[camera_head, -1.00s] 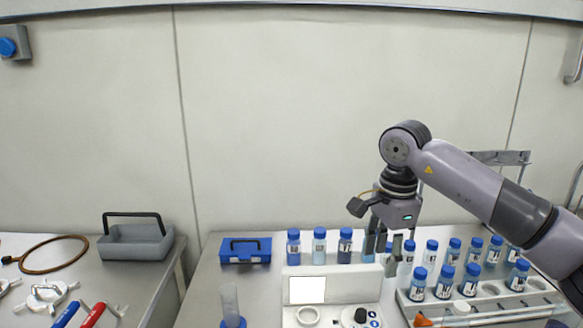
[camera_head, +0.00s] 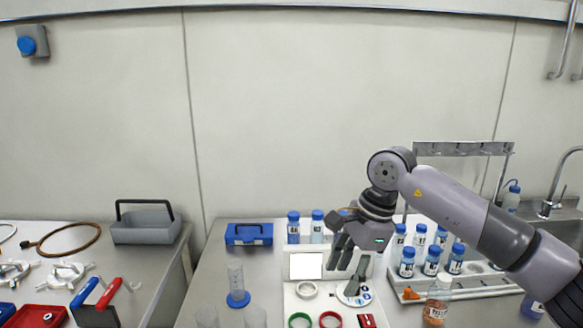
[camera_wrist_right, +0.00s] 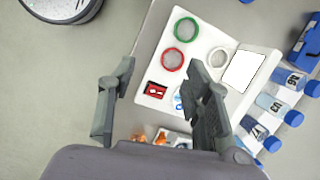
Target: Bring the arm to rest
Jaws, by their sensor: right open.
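My right arm comes in from the right in the head view. Its gripper (camera_head: 347,272) points down, open and empty, over the right part of a white instrument panel (camera_head: 300,290). In the right wrist view the two grey fingers (camera_wrist_right: 160,68) stand wide apart with nothing between them. The panel also shows there, beyond the fingers (camera_wrist_right: 221,35). My left gripper is not in view.
Blue-capped bottles (camera_head: 293,228) stand behind the panel, several more in a white rack (camera_head: 480,281) at right. A blue box (camera_head: 249,234), a cylinder (camera_head: 236,282) and an amber bottle (camera_head: 437,301) are nearby. A grey tray (camera_head: 145,228) sits on the left table.

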